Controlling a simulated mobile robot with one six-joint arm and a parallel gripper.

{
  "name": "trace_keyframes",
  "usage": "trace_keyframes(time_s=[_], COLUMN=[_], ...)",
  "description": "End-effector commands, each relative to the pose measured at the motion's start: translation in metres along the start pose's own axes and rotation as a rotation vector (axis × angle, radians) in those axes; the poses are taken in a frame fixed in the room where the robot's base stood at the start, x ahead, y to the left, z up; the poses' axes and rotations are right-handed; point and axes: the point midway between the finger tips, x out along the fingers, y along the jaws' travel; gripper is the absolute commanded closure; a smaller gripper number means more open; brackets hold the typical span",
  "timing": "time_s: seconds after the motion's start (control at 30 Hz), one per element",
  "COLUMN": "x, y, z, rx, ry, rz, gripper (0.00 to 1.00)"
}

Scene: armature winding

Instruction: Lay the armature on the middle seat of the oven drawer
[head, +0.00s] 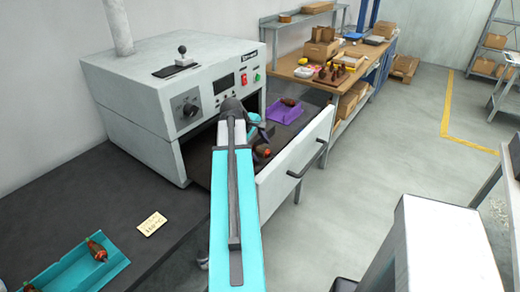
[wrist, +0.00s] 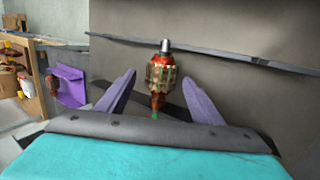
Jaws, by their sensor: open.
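In the wrist view an armature (wrist: 161,76), with a red-brown and copper wound body and a grey shaft end, lies between the two purple fingers of my gripper (wrist: 159,82). The fingers are open, with a gap on each side of it. Its far shaft end overlaps a dark rail. In the head view the armature (head: 262,151) shows partly beside my arm, inside the pulled-out oven drawer (head: 293,167). My arm hides much of the drawer and its seats, so I cannot tell which seat the armature is on.
The oven (head: 170,100) stands behind the drawer. A purple tray (head: 261,110) with a dark reddish part (head: 290,101) is beyond the drawer. A teal tray (head: 75,268) holds another armature (head: 97,250) at lower left, near a paper note (head: 152,223). Dark bench top between is clear.

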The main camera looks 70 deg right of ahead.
Motion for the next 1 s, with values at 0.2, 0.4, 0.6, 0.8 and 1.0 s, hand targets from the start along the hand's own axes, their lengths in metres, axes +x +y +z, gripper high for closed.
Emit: trace_keyframes(time_s=[0.2,0.4,0.6,0.8,1.0], x=[-0.016,-0.039,-0.061,-0.084,-0.107], y=[0.000,0.000,0.001,0.000,0.000], z=[0.000,0.000,0.000,0.000,0.000], rx=[0.000,-0.001,0.000,-0.001,0.000], ry=[0.001,0.002,0.002,0.002,0.002], rz=[0.002,0.003,0.003,0.002,0.003], gripper=[0.40,0.40,0.40,0.40,0.40])
